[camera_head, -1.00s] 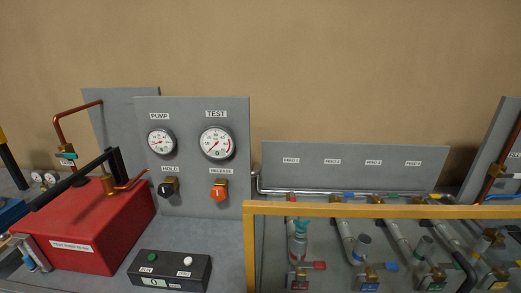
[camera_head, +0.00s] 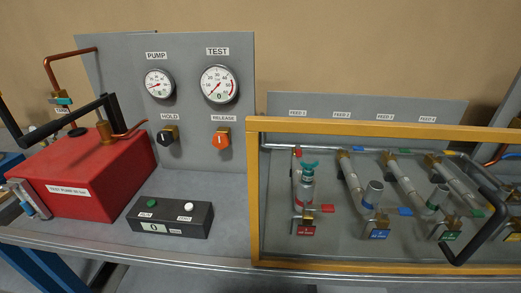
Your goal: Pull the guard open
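The guard (camera_head: 253,200) is a yellow-orange rectangular frame standing upright in front of the feed valves at the right. Its top bar runs to the right edge of the picture and its lower bar lies along the bench's front edge. It looks closed, with the valves seen through it. A black bent bar (camera_head: 485,229), which looks like a handle, shows at the right; I cannot tell for sure whether it is fixed to the guard. The guard's right end is out of view. Neither of my grippers is in view.
A red test pump (camera_head: 85,185) with a black lever stands at the left. A button box (camera_head: 170,217) sits near the front edge. A grey panel (camera_head: 190,110) carries two gauges and two knobs. The bench surface (camera_head: 225,235) between box and guard is clear.

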